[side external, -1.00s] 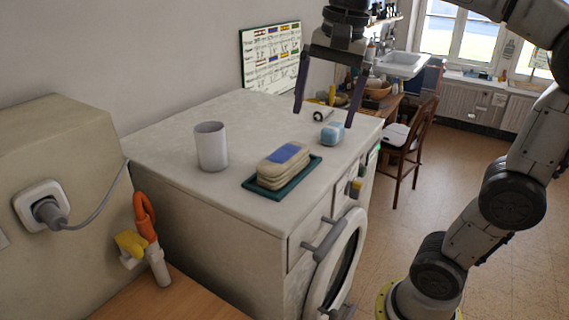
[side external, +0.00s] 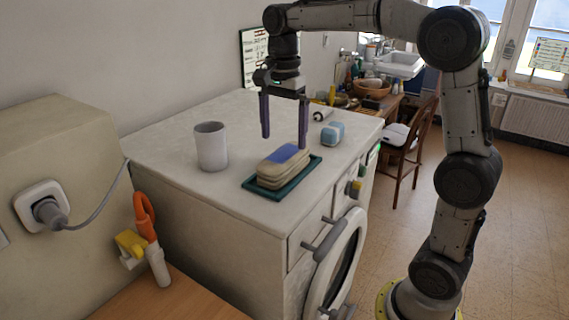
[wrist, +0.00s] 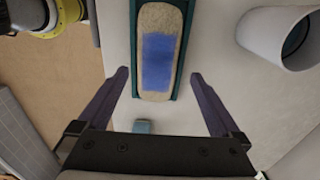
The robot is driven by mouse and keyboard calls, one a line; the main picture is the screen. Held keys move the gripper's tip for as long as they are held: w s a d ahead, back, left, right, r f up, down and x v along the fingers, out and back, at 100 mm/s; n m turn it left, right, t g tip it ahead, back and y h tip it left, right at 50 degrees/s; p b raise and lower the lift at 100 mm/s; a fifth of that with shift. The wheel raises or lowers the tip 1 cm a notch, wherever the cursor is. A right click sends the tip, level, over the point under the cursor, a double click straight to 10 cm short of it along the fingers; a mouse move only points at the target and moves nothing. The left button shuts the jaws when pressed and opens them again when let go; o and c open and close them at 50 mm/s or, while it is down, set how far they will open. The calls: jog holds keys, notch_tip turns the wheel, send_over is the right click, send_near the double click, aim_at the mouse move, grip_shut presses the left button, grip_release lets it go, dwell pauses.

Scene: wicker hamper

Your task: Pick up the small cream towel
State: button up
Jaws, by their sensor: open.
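The small cream towel (side external: 270,176) is a folded stack with a blue patch on top. It lies on a dark green tray (side external: 299,184) on top of the white machine. In the wrist view the towel (wrist: 158,84) is at the top middle, running lengthwise, with the tray edge (wrist: 134,40) beside it. My gripper (side external: 284,141) is open and empty, pointing down above and behind the towel in the side view. In the wrist view its fingertips (wrist: 159,74) are spread to either side of the towel's near end, touching nothing that I can see.
A white cup (side external: 211,147) stands left of the tray; it shows at upper right in the wrist view (wrist: 270,36). A dark ring-shaped item (side external: 321,115) lies farther back.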

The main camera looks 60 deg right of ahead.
aim_at(284, 154)
jog(key=shift+s+a+f, duration=0.1)
jog(key=shift+f, duration=1.4)
jog(key=shift+s+f, duration=0.1)
jog(key=shift+f, duration=1.4)
jog(key=c, duration=1.3)
jog(key=shift+r, duration=0.1)
jog(key=shift+r, duration=0.55)
jog(key=s+a+r, duration=0.2)
jog(key=s+r, duration=0.9)
jog(key=s, duration=0.3)
jog(key=shift+a+r, duration=0.15)
jog(key=shift+r, duration=0.2)
